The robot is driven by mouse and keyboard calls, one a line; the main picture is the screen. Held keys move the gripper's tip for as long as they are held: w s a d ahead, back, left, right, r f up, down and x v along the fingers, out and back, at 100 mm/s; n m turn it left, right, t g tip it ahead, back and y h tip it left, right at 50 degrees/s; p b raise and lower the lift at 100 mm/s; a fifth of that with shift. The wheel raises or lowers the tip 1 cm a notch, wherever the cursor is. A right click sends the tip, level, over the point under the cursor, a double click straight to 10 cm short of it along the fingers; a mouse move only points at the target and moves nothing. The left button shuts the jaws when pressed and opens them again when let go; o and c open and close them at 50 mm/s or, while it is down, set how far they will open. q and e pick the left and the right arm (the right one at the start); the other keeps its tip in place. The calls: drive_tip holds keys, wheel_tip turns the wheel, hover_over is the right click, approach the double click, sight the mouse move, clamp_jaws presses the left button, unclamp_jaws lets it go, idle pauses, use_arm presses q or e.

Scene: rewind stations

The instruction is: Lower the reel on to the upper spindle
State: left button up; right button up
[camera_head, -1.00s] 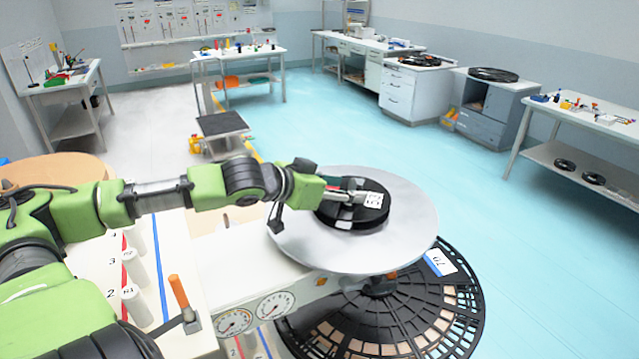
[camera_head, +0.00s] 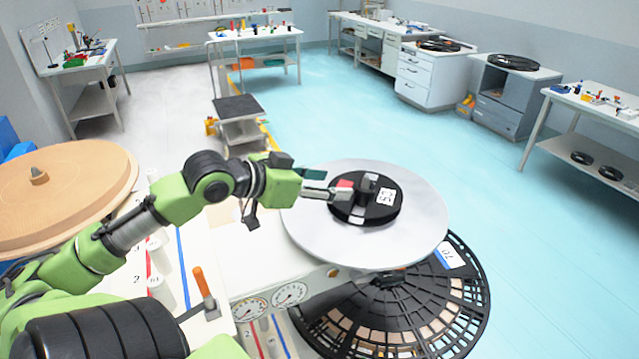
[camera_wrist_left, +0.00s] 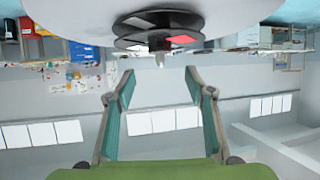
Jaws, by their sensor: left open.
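The black reel (camera_head: 388,212), with a white printed label, lies flat on the large silver round platter (camera_head: 310,235) in the head view. A short dark post (camera_head: 368,184) stands up at the reel's middle, with a red patch beside it. My left gripper (camera_head: 325,186) is open and empty at the reel's left side. In the left wrist view, which appears upside down, the reel (camera_wrist_left: 158,22) lies against the platter (camera_wrist_left: 230,12). The open fingers (camera_wrist_left: 160,85) are apart from it. The spindle inside the reel is mostly hidden. My right gripper is not in view.
A black slotted wheel (camera_head: 395,310) sits below the platter. Two dials, an orange-handled lever (camera_head: 205,288) and white cylinders are near the front left. A wooden disc (camera_head: 70,190) lies at left.

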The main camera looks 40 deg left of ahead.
use_arm(q)
drive_tip(key=shift+v, duration=1.15)
